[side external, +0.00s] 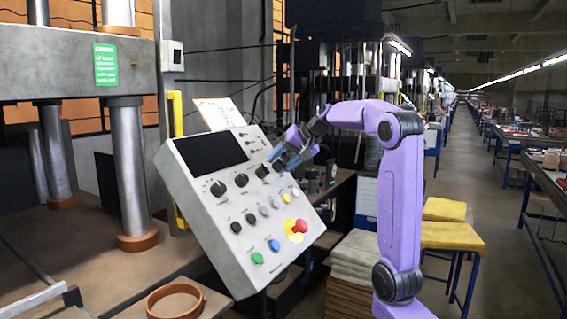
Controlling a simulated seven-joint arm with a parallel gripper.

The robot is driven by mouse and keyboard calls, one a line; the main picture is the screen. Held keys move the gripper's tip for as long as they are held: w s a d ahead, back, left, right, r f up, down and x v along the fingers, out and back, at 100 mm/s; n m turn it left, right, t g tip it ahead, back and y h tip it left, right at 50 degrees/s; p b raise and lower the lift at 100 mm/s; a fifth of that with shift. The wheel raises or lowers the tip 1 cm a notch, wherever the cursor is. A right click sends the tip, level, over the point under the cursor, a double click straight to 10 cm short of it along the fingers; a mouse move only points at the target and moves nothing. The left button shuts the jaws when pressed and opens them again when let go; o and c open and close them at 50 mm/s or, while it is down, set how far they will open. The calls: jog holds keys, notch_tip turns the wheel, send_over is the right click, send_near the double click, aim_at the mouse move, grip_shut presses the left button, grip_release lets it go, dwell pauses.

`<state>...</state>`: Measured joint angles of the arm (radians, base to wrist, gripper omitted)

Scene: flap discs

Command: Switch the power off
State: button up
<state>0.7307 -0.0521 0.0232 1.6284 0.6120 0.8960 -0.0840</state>
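A grey control panel (195,200) with a dark screen (211,152) stands tilted in the middle left. Below the screen is a row of black rotary knobs (241,180). Below them are smaller buttons, a green button (257,258), a blue button (274,245) and a red mushroom button (299,226) on a yellow plate. No label is readable, so I cannot tell which control is the power switch. My gripper (280,161) is at the panel's upper right, by the rightmost knob, which it partly hides. I cannot tell whether it touches the knob or whether its fingers are apart.
A press with metal columns (130,165) stands left of the panel. A brown ring (176,300) lies on the bench in front. A paper sheet (218,113) rises behind the panel. Yellow-topped stools (450,236) and stacked sheets (354,258) stand to the right.

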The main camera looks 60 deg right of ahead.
jog(key=shift+f, duration=0.15)
jog(key=shift+s, duration=0.1)
jog(key=v, duration=1.7)
jog(key=shift+r, duration=0.25)
jog(key=w+a+f+n+g+y, duration=0.2)
jog(key=a+f+n, duration=0.2)
jog(key=a+f, duration=0.45)
jog(key=w+a+f+n+g+y, duration=0.1)
jog(key=a+f+n+g+y, duration=0.3)
jog(key=a, duration=0.7)
jog(key=s+a+f+n+g+h, duration=0.3)
jog(key=s+a+f+n, duration=0.5)
jog(key=s+a+f, duration=0.45)
jog(key=s+a+f+n+h, duration=0.1)
jog(key=s+f+n+h, duration=0.1)
jog(key=s+f+n, duration=0.4)
jog(key=s+f, duration=0.1)
jog(key=s, duration=0.2)
jog(key=shift+s+f, duration=0.25)
jog(key=shift+f, duration=0.05)
